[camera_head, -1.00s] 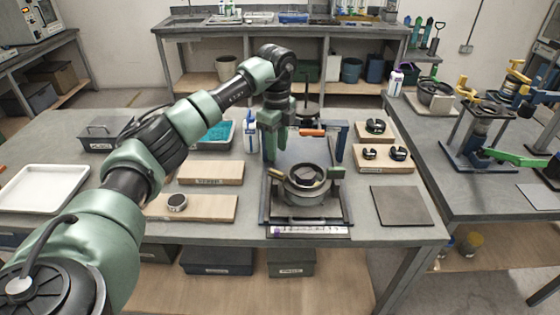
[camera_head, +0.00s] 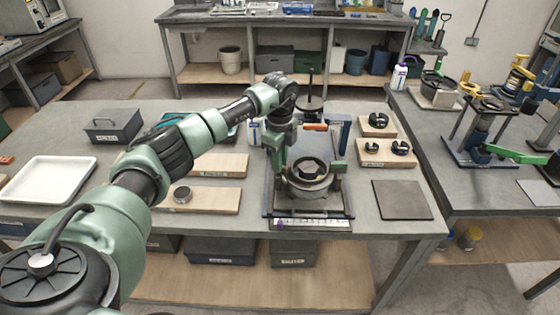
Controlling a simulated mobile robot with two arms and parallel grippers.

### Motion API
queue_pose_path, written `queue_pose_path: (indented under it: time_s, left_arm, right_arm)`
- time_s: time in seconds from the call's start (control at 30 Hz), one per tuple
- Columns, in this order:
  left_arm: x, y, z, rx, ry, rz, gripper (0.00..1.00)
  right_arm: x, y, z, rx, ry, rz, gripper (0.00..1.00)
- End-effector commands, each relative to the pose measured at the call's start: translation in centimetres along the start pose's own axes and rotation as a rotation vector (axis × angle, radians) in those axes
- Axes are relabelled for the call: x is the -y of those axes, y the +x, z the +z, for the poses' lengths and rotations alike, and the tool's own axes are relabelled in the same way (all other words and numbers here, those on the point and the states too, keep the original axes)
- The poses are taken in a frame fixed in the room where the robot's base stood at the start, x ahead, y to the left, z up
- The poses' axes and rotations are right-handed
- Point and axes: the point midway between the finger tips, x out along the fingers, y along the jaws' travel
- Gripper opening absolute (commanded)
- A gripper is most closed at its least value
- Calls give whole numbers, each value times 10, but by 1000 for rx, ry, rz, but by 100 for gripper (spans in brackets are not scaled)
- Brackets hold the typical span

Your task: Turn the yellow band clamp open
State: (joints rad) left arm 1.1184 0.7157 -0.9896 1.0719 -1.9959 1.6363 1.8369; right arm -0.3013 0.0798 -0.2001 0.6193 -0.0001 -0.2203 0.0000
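A round metal clamp body with a dark ring (camera_head: 310,172) sits in a dark frame on the bench, in the middle of the head view. I take it to be the band clamp; its yellow part does not show clearly now. My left gripper (camera_head: 281,166) points down at the left side of the ring, very close to it. Contact cannot be told, and the fingers are too small and overlapped to show whether they are open or shut. My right gripper is not in view.
An orange handle (camera_head: 315,127) is behind the clamp. A ruler strip (camera_head: 312,224) lies in front. Wooden blocks with black clamps (camera_head: 386,152) and a dark square plate (camera_head: 402,200) are to the right. A white tray (camera_head: 47,178) is at far left.

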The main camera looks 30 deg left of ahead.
Motion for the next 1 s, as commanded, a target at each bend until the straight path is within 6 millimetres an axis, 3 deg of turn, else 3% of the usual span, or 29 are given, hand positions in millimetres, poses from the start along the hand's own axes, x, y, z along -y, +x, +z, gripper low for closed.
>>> queue_pose_path:
  time_s: [0.53,1.0]
  left_arm:
    - [0,-1,0,0,77,-1,0]
    - [-1,-1,0,0,471,-3,0]
  right_arm:
    - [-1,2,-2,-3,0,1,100]
    - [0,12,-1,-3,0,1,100]
